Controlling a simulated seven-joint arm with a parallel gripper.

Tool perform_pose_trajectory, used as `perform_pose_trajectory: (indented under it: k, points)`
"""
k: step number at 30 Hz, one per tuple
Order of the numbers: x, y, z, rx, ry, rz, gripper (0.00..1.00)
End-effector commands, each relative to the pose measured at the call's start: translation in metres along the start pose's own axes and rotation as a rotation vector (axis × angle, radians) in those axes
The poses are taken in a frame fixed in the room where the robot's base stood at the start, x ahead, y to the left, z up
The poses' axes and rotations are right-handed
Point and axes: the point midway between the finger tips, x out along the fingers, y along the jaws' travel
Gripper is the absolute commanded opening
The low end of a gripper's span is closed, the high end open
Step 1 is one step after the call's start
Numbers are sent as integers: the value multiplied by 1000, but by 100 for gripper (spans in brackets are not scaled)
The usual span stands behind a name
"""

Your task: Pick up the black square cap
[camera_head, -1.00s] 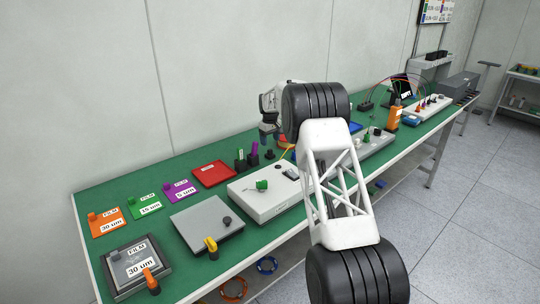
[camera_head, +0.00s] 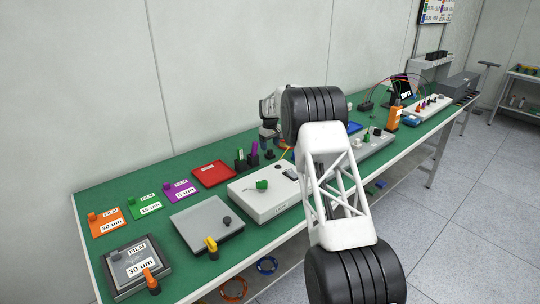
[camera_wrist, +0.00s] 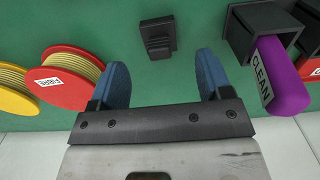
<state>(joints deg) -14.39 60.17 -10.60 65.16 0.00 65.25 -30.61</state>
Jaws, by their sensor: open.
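The black square cap (camera_wrist: 157,37) stands on the green table mat in the wrist view, with a stepped, blocky shape. My gripper (camera_wrist: 163,68) is open there. Its two blue fingers are spread on either side of the cap's line, with the cap ahead of them near the top of the view. Nothing is between the fingers. In the head view the cap shows as a small dark block (camera_head: 270,154) below my gripper, which is partly hidden by my arm.
A purple marked "CLEAN" piece (camera_wrist: 277,75) in a black holder (camera_wrist: 262,20) stands right of my fingers in the wrist view. A red spool (camera_wrist: 65,82) and a yellow spool are at left. A red tray (camera_head: 213,173) and a grey-white box (camera_head: 268,203) are nearby in the head view.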

Motion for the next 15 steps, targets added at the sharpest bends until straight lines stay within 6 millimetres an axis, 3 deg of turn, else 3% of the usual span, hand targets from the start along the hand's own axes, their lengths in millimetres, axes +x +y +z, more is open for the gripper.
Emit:
perform_pose_trajectory:
  k: [7, 15]
  points:
    - [5, 0, 0, 0, -1, -1, 72]
    - [28, 0, 1, 0, -1, -1, 72]
